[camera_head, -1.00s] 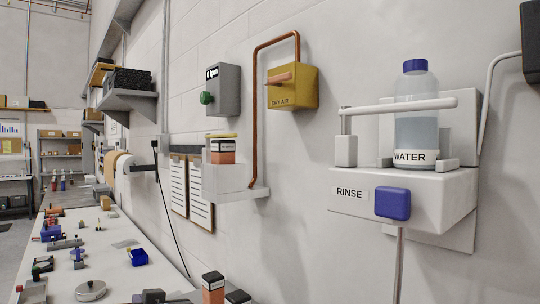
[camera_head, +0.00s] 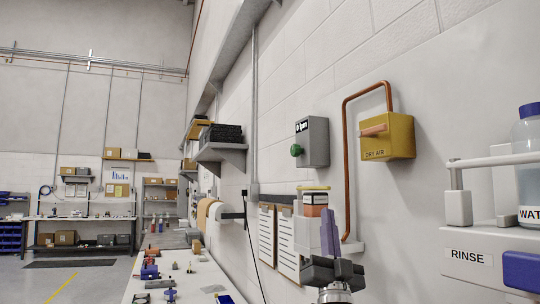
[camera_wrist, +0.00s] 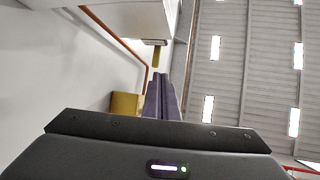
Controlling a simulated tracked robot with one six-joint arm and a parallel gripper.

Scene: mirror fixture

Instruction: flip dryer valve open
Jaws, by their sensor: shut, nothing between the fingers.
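The yellow DRY AIR box (camera_head: 388,137) is mounted on the wall right of centre, with a copper-coloured bar (camera_head: 373,131) sticking out of its front toward the left. A copper pipe (camera_head: 346,165) runs from its top, over and down the wall. My gripper (camera_head: 330,212) points upward at the lower middle, its purple fingers together and empty. It appears below and left of the yellow box, apart from it. In the wrist view the purple fingers (camera_wrist: 162,95) are side by side, with a yellow box (camera_wrist: 124,104) to their left.
A grey box (camera_head: 314,142) with a green knob (camera_head: 296,150) hangs left of the pipe. A small shelf with an orange-and-white box (camera_head: 314,203) is behind my gripper. The RINSE station (camera_head: 480,255) with its water bottle is at right. A cluttered bench (camera_head: 190,283) runs along the wall.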

